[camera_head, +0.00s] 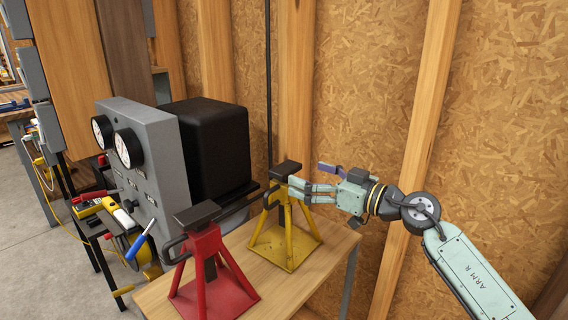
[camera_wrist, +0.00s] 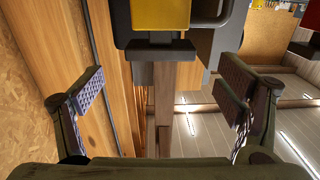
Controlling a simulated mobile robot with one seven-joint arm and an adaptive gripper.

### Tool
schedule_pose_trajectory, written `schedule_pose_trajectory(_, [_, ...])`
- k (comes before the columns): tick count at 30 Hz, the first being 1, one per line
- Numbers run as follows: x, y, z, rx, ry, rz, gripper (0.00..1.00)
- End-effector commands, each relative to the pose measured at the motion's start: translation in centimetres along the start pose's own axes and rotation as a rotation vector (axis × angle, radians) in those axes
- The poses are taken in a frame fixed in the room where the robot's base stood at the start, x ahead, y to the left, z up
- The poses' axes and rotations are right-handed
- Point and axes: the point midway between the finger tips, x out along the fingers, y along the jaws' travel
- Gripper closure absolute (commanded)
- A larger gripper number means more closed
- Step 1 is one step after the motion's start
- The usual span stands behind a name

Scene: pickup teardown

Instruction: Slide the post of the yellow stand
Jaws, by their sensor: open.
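The yellow stand (camera_head: 286,235) stands upright on a wooden bench, with a dark saddle on its post (camera_head: 285,170). My gripper (camera_head: 308,180) reaches in from the right at the height of the post top, with its fingers close beside it. In the wrist view my gripper (camera_wrist: 162,92) is open, with its two ridged pads wide apart and nothing between them. A yellow part of the stand (camera_wrist: 160,14) and a dark bar show at the top of that view, beyond the fingertips. Whether a finger touches the post cannot be told.
A red stand (camera_head: 212,270) with a dark saddle stands nearer on the bench (camera_head: 277,290). A grey gauge box (camera_head: 150,160) and a black box (camera_head: 212,145) are behind it to the left. A chipboard wall with wooden studs (camera_head: 420,110) is close behind my arm.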

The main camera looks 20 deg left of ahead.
Motion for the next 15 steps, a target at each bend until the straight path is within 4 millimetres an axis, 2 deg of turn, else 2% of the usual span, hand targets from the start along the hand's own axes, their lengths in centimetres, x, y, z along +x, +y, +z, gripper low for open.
schedule_pose_trajectory(1, [1.2, -0.1, -0.3, 0.000, 0.000, -0.004, 0.13])
schedule_pose_trajectory(7, [4.8, -0.1, -0.3, 0.000, 0.001, -0.003, 0.13])
schedule_pose_trajectory(15, [6.9, 0.0, -0.1, -0.001, 0.000, 0.000, 0.13])
